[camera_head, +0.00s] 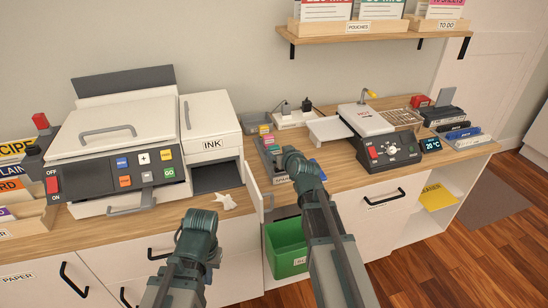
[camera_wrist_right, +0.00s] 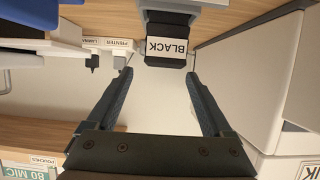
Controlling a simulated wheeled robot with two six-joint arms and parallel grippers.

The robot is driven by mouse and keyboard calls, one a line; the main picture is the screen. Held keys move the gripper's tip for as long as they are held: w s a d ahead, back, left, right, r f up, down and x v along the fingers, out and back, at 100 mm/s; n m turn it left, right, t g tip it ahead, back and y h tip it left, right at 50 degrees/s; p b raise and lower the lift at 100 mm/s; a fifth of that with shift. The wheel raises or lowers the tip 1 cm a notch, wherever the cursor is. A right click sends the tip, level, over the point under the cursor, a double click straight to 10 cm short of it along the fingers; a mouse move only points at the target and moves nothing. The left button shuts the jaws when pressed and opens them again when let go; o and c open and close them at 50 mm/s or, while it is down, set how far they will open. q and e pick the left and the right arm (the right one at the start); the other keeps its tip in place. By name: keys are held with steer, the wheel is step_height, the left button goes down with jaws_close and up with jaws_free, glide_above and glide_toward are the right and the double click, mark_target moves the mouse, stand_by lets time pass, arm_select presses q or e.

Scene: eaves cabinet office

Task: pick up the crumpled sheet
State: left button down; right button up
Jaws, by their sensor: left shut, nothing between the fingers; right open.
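The crumpled sheet (camera_head: 226,202) is a small white wad on the wooden countertop, in front of the open compartment of the ink unit. My left gripper (camera_head: 198,222) is shut and empty, low and a little left of the sheet; its fingertips are hard to make out from behind. My right gripper (camera_head: 288,156) is to the right of the sheet, over the counter by the cartridge tray. In the right wrist view the right gripper's fingers (camera_wrist_right: 158,76) are spread and empty. The sheet does not show there.
A printer (camera_head: 115,135) and an ink unit (camera_head: 212,118) with its door (camera_head: 253,191) swung open stand behind the sheet. A black cartridge (camera_wrist_right: 167,40) labelled BLACK lies beyond my right fingers. A green bin (camera_head: 287,247) sits below the counter. A laminator (camera_head: 388,148) stands right.

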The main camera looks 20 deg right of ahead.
mark_target(275, 149)
steer(key=shift+b+x, duration=1.1)
steer(key=shift+x, duration=1.6)
steer(key=shift+s+a+f, duration=0.1)
steer(key=shift+a, duration=0.05)
jaws_close()
